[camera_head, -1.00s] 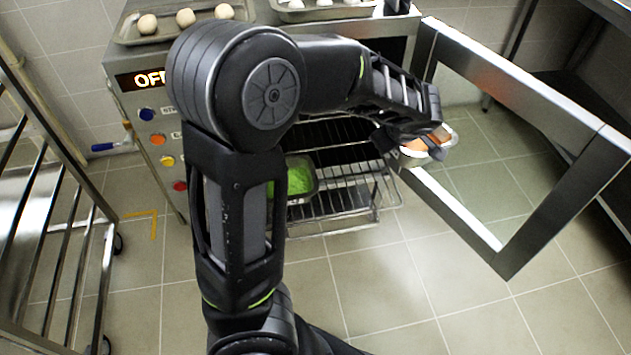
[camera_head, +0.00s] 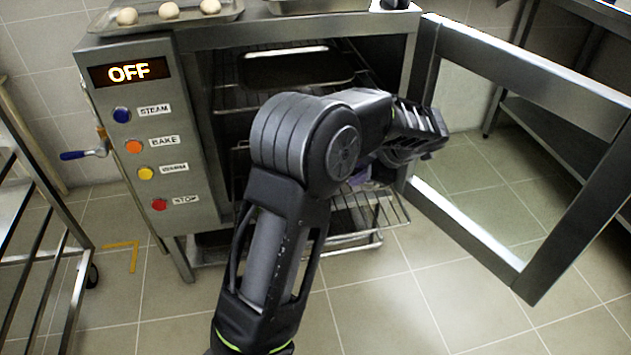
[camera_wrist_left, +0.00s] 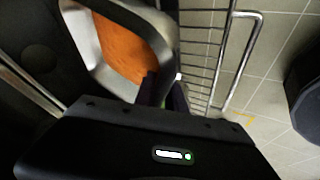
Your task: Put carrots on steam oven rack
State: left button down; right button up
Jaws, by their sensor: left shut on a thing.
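The carrots (camera_wrist_left: 125,45) are an orange mass in a metal pan (camera_wrist_left: 163,28), close up in the left wrist view. My left gripper (camera_wrist_left: 163,92) is shut on the pan's rim. In the head view my arm and wrist hide the pan and most of the gripper, in front of the oven opening. The steam oven (camera_head: 150,215) has its door open to the right. A wire rack (camera_head: 385,208) sticks out low at the front, and its bars (camera_wrist_left: 205,62) show beside the pan in the wrist view. Whether the pan touches the rack cannot be told. My right gripper is out of view.
The open door (camera_head: 475,225) bounds the right side. A dark tray (camera_head: 298,66) sits on an upper level inside the oven. A tray with pale balls (camera_head: 165,20) is on top. A metal rack cart (camera_head: 45,235) stands at left. The floor in front is clear.

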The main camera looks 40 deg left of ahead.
pick_arm(q)
jog(key=s+d+m+t+h, duration=0.2)
jog(key=d+m+t+h, duration=0.45)
jog(key=d+m, duration=0.8)
jog(key=w+d+r+m+g+h, duration=0.1)
jog(key=d+r+m+h, duration=0.4)
jog(key=m, duration=0.7)
jog(key=shift+w+r+g+h, duration=0.35)
jog(key=shift+w+r, duration=0.15)
jog(key=shift+w, duration=0.1)
